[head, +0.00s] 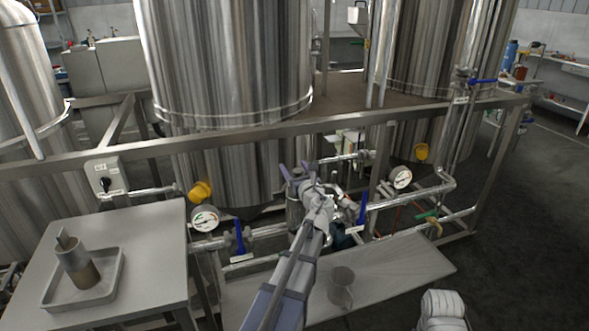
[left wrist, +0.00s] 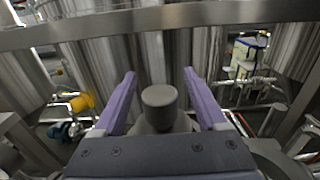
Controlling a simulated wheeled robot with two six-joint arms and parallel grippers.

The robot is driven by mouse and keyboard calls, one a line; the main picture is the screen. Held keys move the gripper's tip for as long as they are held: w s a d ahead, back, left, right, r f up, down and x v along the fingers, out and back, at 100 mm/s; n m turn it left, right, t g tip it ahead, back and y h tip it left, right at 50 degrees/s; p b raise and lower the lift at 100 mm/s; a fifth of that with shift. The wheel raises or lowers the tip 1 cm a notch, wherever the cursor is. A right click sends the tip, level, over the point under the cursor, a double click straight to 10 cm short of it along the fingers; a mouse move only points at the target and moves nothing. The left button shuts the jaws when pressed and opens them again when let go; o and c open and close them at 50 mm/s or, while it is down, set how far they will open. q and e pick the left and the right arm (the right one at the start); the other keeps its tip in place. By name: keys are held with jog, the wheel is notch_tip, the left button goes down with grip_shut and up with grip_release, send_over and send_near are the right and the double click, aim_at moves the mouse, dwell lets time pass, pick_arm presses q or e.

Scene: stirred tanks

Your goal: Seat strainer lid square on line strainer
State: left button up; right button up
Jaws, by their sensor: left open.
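My left gripper (head: 297,172) reaches in from below and is open. Its two purple fingers also show in the left wrist view (left wrist: 158,74). Between and below them is a grey round-topped knob (left wrist: 162,97) on a wider, paler body, apparently the strainer lid on the line strainer; the fingers stand apart on either side without visible contact. In the head view the metal strainer body (head: 293,212) shows partly beside my arm, below the gripper. The lid is mostly hidden there, and I cannot tell whether it sits square. My right gripper is not in view.
Pipes with a blue-handled valve (head: 239,240) and gauges (head: 205,218) flank the strainer. A frame rail (head: 230,137) and a large tank (head: 225,70) stand behind. A side table bears a tray (head: 110,292) with a grey-brown cylinder (head: 78,262).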

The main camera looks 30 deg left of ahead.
pick_arm(q)
jog(key=v, duration=0.7)
jog(key=shift+s+d, duration=0.2)
jog(key=shift+s, duration=0.05)
jog(key=x, duration=0.8)
jog(key=shift+w, duration=0.15)
jog(key=shift+d+r+p, duration=0.1)
jog(key=shift+r+p, duration=0.35)
jog(key=shift+f, duration=0.15)
